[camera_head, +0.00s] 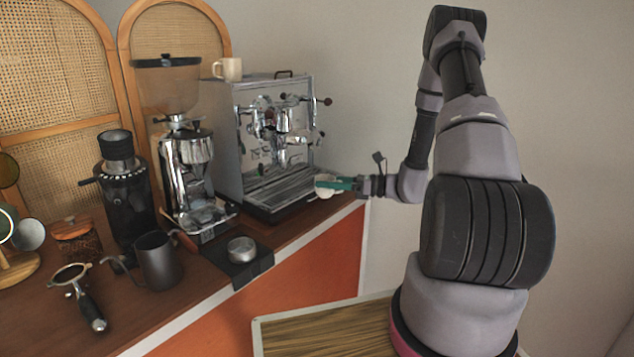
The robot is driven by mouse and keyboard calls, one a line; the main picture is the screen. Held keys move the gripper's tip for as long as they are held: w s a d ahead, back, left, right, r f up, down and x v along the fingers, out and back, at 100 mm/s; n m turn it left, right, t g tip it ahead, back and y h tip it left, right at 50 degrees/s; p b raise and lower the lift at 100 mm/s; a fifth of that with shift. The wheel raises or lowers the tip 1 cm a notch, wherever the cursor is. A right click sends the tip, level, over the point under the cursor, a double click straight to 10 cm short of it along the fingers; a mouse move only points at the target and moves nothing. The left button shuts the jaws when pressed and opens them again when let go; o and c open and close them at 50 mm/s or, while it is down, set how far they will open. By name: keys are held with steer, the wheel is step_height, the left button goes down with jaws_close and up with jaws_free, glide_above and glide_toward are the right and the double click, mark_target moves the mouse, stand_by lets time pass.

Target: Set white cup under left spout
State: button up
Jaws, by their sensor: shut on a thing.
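The white cup (324,190) is at the right end of the counter, just right of the espresso machine's drip tray (288,190). My gripper (338,184), with green fingers, is shut on the cup from the right. The fingers hide part of the cup, and I cannot tell whether its base touches anything. The espresso machine (230,130) is a silver box. Its group head (285,125) hangs above the drip tray. The spouts are too small to tell apart.
A beige cup (228,68) stands on top of the machine. A grinder (190,170), a dark pitcher (158,262), a tamper on a black mat (250,268) and a portafilter (84,300) stand or lie to the left. The counter's front edge runs beneath my gripper.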

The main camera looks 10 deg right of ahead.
steer(key=shift+w+a, duration=0.25)
steer(key=shift+a, duration=0.1)
steer(key=shift+w+a+f, duration=0.15)
steer(key=shift+w+a, duration=1.15)
steer(key=shift+w, duration=0.45)
steer(key=shift+w+a+f, duration=0.15)
steer(key=shift+w+a, duration=1.15)
steer(key=shift+w, duration=0.5)
steer(key=shift+w+a+f, duration=0.15)
steer(key=shift+w+a, duration=1.15)
steer(key=shift+w, duration=0.45)
steer(key=shift+d+f, duration=0.15)
steer(key=shift+f, duration=0.2)
steer(key=o, duration=1.6)
steer(key=shift+c, duration=0.2)
steer(key=shift+s, duration=0.1)
